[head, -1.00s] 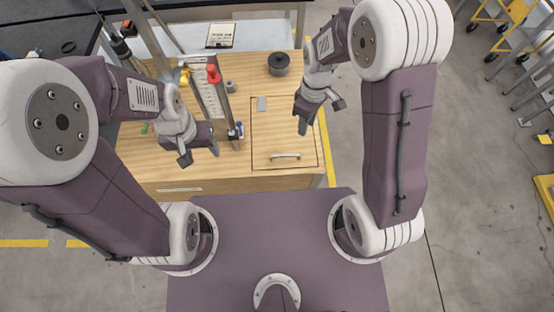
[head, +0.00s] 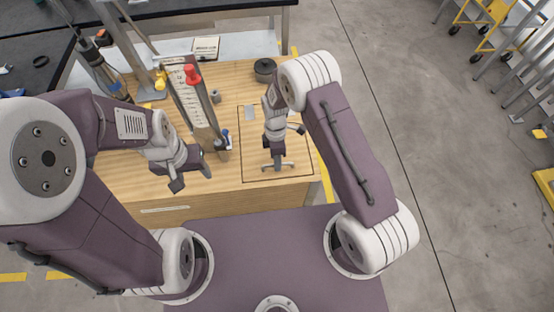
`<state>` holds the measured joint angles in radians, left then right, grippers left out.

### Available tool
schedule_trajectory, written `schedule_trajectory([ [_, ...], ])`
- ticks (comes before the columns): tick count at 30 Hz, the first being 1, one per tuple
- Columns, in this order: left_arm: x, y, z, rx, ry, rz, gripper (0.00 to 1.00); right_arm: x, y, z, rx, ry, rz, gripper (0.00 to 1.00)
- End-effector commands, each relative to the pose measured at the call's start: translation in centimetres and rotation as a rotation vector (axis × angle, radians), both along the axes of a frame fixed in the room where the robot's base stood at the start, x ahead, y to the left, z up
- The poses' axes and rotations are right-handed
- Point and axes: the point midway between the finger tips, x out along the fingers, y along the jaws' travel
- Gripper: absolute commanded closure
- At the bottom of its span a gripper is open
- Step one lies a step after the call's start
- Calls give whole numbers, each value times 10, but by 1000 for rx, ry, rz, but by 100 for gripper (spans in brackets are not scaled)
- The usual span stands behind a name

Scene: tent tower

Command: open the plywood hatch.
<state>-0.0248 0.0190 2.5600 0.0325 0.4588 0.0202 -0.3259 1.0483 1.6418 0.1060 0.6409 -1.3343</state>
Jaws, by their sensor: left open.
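The plywood hatch (head: 253,148) is a dark-outlined rectangle lying flat in the wooden top, level with it. Its metal bar handle (head: 289,165) is near the front edge. My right gripper (head: 278,158) points down over the hatch at the handle. Its fingertip overlaps the middle of the handle in the head view and hides part of it. I cannot tell whether the fingers touch the handle or whether they are closed. My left gripper (head: 191,178) is open and empty over the wooden top, left of the hatch.
A slanted frame with a red-topped part (head: 192,74) stands left of the hatch. A dark round pot (head: 265,69) sits behind it. A small grey plate (head: 249,112) lies at the hatch's back. A drawer front (head: 165,209) shows below the top.

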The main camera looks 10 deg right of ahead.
Motion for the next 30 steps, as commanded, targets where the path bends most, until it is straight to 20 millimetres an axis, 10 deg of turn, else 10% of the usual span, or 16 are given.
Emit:
schedule_trajectory([
  [7, 0, 0, 0, 0, 0, 0, 42, 0, 0, -1, 0, -1, 0, 67],
  [11, 0, 0, 0, 0, 0, 0, 42, 0, 0, -1, 0, -1, 0, 100],
  [30, 0, 0, 0, 0, 0, 0, 42, 0, 0, -1, 0, -1, 0, 100],
])
